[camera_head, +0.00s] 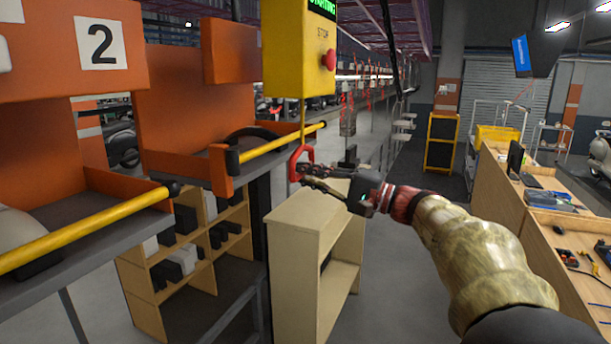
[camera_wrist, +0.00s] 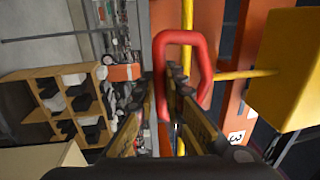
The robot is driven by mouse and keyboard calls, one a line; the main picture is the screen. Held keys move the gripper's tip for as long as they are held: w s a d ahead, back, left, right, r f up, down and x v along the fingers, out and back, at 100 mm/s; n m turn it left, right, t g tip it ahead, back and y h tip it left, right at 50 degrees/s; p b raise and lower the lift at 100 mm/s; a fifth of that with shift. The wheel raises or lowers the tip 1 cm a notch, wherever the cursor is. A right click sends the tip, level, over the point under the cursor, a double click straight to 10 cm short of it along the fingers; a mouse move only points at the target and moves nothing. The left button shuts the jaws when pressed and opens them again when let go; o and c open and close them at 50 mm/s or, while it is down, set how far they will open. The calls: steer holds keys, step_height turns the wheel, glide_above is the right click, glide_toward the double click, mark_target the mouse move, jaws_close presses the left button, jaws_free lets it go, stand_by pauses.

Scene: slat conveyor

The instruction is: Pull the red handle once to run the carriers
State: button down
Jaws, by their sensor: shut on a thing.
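The red handle (camera_head: 294,163) is a loop at the lower end of a thin yellow rod, below the yellow control box (camera_head: 300,50). The box has a red button marked STOP and a green lit display reading STARTING. My gripper (camera_head: 306,172) is at the handle, shut on it. In the wrist view the red handle (camera_wrist: 183,62) stands as a rounded loop between the two fingers of my gripper (camera_wrist: 172,80). The fingers cover part of the loop's sides.
An orange station with a number 2 sign (camera_head: 102,43) and yellow rails (camera_head: 85,232) stands at left. A wooden cabinet (camera_head: 318,215) is below my gripper. A workbench (camera_head: 530,215) with tools is at right. Open floor lies behind my arm.

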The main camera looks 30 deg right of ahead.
step_height(320, 180, down, 2)
steer(key=shift+b, duration=0.55)
steer(key=shift+r+p, duration=1.2)
steer(key=shift+r, duration=1.85)
steer(key=c, duration=1.8)
jaws_free()
steer(key=shift+c, duration=0.2)
steer(key=b+v, duration=0.3)
steer(key=v, duration=0.6)
